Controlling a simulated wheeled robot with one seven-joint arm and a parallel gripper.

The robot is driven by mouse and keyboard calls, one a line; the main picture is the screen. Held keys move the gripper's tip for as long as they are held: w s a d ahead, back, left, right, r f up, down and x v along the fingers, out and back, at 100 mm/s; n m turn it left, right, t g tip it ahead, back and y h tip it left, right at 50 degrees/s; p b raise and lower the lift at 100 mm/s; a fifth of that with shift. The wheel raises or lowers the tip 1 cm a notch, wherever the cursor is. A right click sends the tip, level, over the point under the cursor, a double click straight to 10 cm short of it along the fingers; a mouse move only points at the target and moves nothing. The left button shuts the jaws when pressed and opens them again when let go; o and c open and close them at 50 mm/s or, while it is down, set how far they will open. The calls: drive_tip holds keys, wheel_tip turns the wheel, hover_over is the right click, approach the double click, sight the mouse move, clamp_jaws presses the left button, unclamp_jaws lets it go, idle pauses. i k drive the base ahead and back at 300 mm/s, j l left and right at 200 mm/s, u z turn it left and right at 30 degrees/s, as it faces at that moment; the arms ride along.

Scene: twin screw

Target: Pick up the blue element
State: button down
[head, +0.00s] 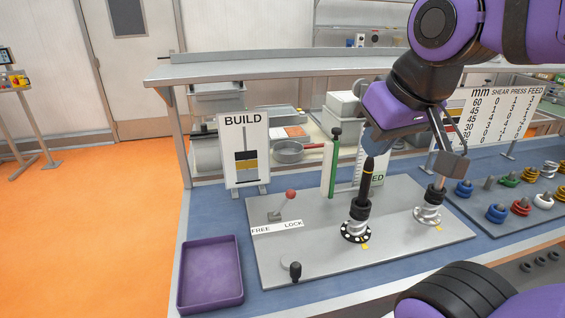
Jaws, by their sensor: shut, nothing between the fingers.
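Blue elements sit on the blue-grey rack at the right in the head view: one ring-like blue element (464,188) toward the back left and another blue element (497,213) nearer the front. I cannot tell which of them the task means. My gripper (449,165) is shut and empty, at the top of the right-hand post, to the left of the blue elements. It hides part of the post, and I cannot tell whether it touches it. A white-and-metal coil-like piece (428,215) sits around the base of that post.
A grey plate (300,262) holds a black post (361,205), a red-knobbed lever (290,195) and a green upright bar (333,165). A BUILD sign (243,150) stands behind. An empty purple tray (210,303) lies at the front left. Red, green, white and yellow elements share the rack.

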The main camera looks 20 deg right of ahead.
sight(461, 192)
drive_tip(key=k+l+z, duration=0.1)
drive_tip(key=z, duration=0.35)
drive_tip(key=k+l+z, duration=0.25)
drive_tip(key=z, duration=0.2)
drive_tip(key=k+l+z, duration=0.2)
drive_tip(key=z, duration=0.25)
drive_tip(key=i+l+u, duration=0.4)
drive_tip(key=l, duration=0.15)
drive_tip(key=i+l+u, duration=0.4)
drive_tip(key=l, duration=0.25)
drive_tip(key=i+l+u, duration=0.2)
drive_tip(key=l, duration=0.15)
drive_tip(key=k, duration=0.1)
